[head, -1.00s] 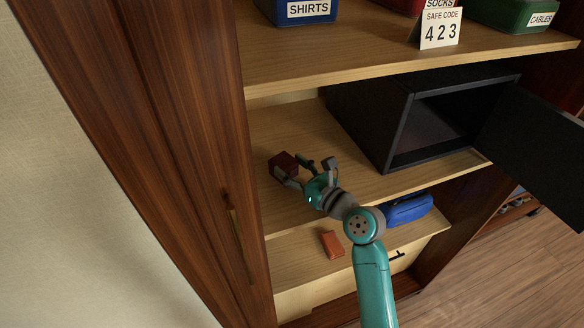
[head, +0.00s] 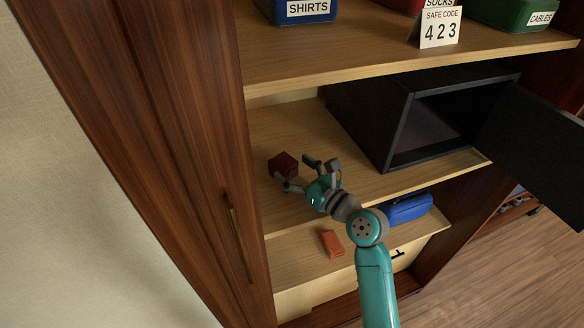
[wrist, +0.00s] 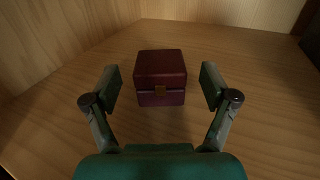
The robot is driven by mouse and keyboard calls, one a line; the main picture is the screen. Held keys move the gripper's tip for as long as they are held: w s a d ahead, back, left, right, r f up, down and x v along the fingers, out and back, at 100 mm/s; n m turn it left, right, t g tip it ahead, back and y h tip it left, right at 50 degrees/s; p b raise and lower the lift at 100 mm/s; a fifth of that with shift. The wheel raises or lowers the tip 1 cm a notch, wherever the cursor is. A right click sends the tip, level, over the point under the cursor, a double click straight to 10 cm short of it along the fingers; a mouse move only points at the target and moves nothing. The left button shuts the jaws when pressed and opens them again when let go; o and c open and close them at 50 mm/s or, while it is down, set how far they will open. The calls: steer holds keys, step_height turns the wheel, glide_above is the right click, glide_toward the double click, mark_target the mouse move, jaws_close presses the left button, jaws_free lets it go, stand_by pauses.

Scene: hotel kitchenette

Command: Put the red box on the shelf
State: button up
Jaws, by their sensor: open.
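My gripper (head: 301,172) is open and empty just in front of the box. In the wrist view my gripper's fingers (wrist: 160,88) are spread to the left and right of the box's near face, with gaps on both sides.
An open black safe (head: 400,130) stands right on the same shelf, its door swung right. A blue case (head: 407,209) and an orange-red block (head: 332,244) lie on the level below. Above are labelled bins and a safe code card (head: 440,28). A brown cabinet door (head: 170,130) borders the left.

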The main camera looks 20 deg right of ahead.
steer(key=v, duration=1.1)
steer(key=shift+f, duration=0.1)
